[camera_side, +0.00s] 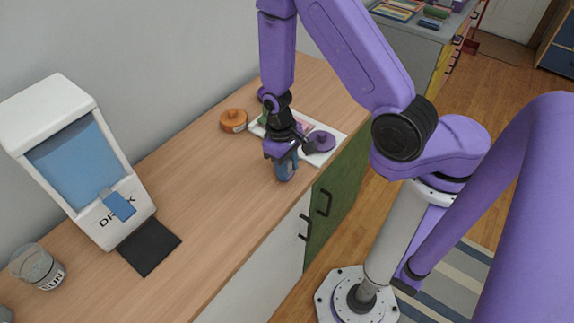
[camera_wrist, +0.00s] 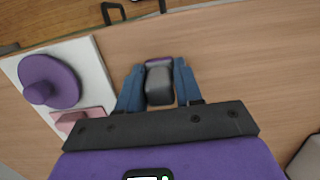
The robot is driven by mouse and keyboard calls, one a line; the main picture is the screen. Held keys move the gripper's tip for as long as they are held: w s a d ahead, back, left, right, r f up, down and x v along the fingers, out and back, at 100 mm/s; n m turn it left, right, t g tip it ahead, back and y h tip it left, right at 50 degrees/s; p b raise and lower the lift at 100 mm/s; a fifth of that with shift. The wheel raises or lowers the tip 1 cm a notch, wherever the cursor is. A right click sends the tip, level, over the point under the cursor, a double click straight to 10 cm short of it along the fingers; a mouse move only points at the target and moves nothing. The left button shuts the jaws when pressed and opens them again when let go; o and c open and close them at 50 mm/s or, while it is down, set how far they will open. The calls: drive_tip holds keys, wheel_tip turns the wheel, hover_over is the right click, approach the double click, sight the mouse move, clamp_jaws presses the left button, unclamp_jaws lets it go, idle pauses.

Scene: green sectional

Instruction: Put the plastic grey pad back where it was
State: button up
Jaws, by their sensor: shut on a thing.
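My gripper (camera_side: 286,172) is low over the wooden counter, just left of a white board. Its blue fingers (camera_wrist: 158,88) are shut on a small grey object with a purple edge, which I take as the grey pad (camera_wrist: 159,84). In the side view the fingers mostly hide the pad. I cannot tell whether the pad touches the counter.
The white board (camera_wrist: 92,62) holds a purple round lidded thing (camera_side: 321,141) and a pink block (camera_wrist: 78,118). An orange round pot (camera_side: 233,120) stands behind. A drink dispenser (camera_side: 82,160), black mat (camera_side: 148,247) and glass jar (camera_side: 37,268) are at left. The counter (camera_side: 215,205) between is clear.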

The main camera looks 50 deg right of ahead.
drive_tip(key=shift+f, duration=0.15)
drive_tip(key=o, duration=1)
drive_tip(key=r, duration=0.4)
drive_tip(key=w+r, duration=0.1)
drive_tip(key=r, duration=0.7)
drive_tip(key=shift+w, duration=0.25)
drive_tip(key=shift+a+r+n, duration=0.85)
drive_tip(key=shift+r+n, duration=1.75)
drive_tip(key=shift+r, duration=0.15)
drive_tip(key=s+d+r+n, duration=0.1)
drive_tip(key=s+r+n, duration=0.1)
drive_tip(key=s, duration=0.3)
drive_tip(key=s+d+r+n+t, duration=0.1)
drive_tip(key=s+d+n, duration=0.1)
drive_tip(key=s, duration=0.4)
drive_tip(key=s+d+r+n, duration=0.2)
drive_tip(key=s+n, duration=0.1)
drive_tip(key=s, duration=0.3)
drive_tip(key=shift+r+t, duration=0.3)
drive_tip(key=shift+r, duration=0.05)
